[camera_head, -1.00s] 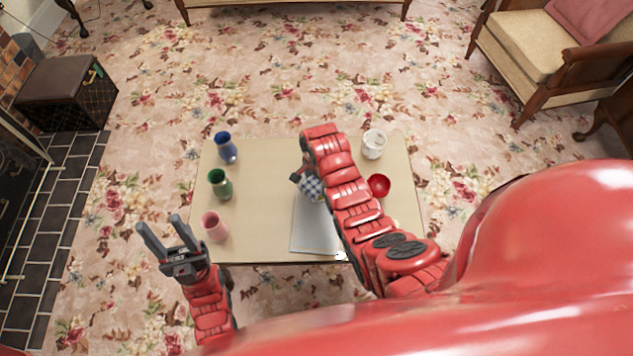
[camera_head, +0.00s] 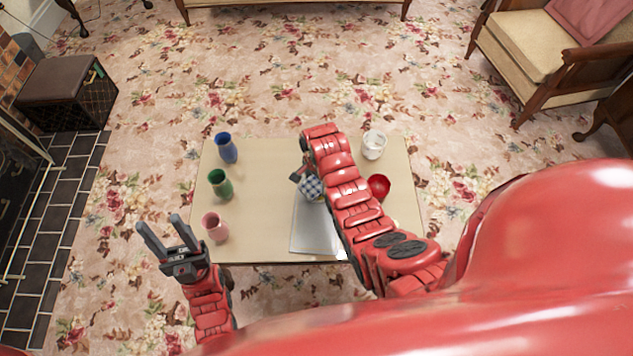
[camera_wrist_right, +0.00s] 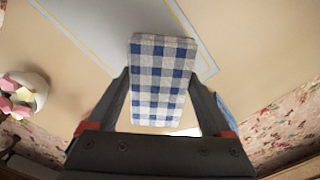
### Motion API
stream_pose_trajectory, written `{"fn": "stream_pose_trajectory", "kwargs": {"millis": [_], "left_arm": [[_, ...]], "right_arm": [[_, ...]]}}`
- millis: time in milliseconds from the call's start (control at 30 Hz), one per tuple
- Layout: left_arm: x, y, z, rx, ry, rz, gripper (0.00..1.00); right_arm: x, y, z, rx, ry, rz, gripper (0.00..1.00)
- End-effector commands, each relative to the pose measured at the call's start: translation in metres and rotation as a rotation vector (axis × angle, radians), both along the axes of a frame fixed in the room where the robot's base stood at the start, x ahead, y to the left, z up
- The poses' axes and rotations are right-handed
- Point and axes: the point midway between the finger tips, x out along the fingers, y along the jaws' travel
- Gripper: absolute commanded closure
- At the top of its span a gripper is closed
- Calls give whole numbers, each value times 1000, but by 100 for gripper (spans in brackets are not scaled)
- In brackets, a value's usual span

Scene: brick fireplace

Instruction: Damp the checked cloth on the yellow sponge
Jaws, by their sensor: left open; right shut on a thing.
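The blue-and-white checked cloth (camera_head: 311,189) is held by my right gripper, above the table beside the grey mat. In the right wrist view the cloth (camera_wrist_right: 160,80) is a folded, upright-looking block between the two fingers of my right gripper (camera_wrist_right: 160,92). The fingers are shut on it. My right arm hides part of the cloth and the table in the head view. My left gripper (camera_head: 158,222) is open and empty, off the table's near left corner. I cannot make out the yellow sponge clearly in either view.
The beige table (camera_head: 260,170) carries a blue vase (camera_head: 226,149), a green vase (camera_head: 220,184) and a pink cup (camera_head: 215,228) along its left. A grey mat (camera_head: 312,228) lies mid-front. A white jar (camera_head: 373,146) and red bowl (camera_head: 379,186) stand right. The table's left-centre is clear.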

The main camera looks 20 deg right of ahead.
Motion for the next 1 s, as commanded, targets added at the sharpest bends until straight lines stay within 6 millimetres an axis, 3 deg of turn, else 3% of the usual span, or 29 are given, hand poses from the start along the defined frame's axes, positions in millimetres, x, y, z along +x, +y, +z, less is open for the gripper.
{"fn": "stream_pose_trajectory", "kwargs": {"millis": [633,1000], "left_arm": [[0,0,37,0,0,0,50],[0,0,38,0,0,0,50]], "right_arm": [[1,0,60,1,-2,0,61],[1,0,65,0,-2,0,61]]}}
